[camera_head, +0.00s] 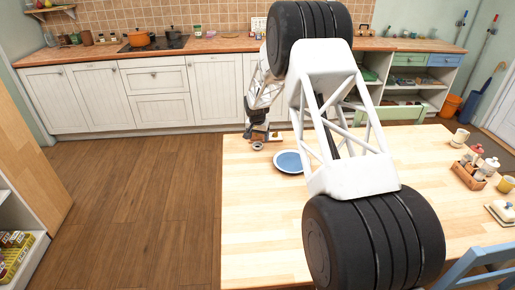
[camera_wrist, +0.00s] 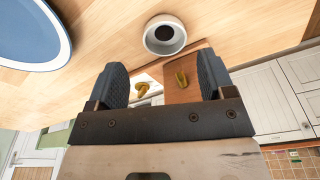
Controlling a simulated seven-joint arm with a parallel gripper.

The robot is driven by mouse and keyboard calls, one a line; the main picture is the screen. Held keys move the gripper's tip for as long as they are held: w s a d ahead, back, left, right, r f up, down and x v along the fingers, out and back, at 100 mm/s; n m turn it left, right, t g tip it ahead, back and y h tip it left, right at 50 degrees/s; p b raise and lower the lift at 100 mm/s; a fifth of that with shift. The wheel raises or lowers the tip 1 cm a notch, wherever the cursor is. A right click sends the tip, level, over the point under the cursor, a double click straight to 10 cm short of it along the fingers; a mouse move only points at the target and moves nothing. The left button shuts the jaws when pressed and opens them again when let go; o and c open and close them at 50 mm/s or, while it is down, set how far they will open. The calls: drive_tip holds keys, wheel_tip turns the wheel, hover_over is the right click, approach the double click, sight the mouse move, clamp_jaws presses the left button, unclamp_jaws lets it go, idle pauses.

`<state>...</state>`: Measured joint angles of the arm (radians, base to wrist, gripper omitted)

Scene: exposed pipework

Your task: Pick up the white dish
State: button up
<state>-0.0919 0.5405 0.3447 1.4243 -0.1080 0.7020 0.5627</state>
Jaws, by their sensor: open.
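A small round white dish (camera_wrist: 165,35) with a dark round centre sits on the wooden table in the wrist view, just beyond my fingertips. In the head view it is a small greyish round shape (camera_head: 257,146) near the table's far left edge. My gripper (camera_wrist: 161,72) is open, with nothing held between its two dark fingers.
A blue plate with a white rim (camera_head: 290,161) lies right of the dish, also seen in the wrist view (camera_wrist: 30,30). A brown board (camera_wrist: 183,92) with small yellow pieces lies beside the dish. A wooden caddy (camera_head: 468,176) stands at right. The table's front left is clear.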

sight(259, 147)
drive_tip(key=shift+w+d+f, duration=0.1)
drive_tip(key=shift+w+f, duration=0.1)
drive_tip(key=shift+f, duration=1.1)
drive_tip(key=shift+w+f, duration=0.2)
drive_tip(key=shift+f, duration=1.05)
drive_tip(key=shift+c, duration=0.3)
drive_tip(key=c, duration=0.8)
drive_tip(key=shift+r, duration=0.1)
drive_tip(key=shift+r, duration=1.4)
drive_tip(key=shift+s+r, duration=0.15)
drive_tip(key=shift+r, duration=0.2)
drive_tip(key=s, duration=0.5)
drive_tip(key=s+r, duration=0.1)
drive_tip(key=s, duration=0.4)
drive_tip(key=s+d, duration=0.1)
drive_tip(key=s, duration=0.4)
drive_tip(key=shift+s+d+r, duration=0.1)
drive_tip(key=shift+s+r, duration=0.05)
drive_tip(key=shift+s, duration=0.15)
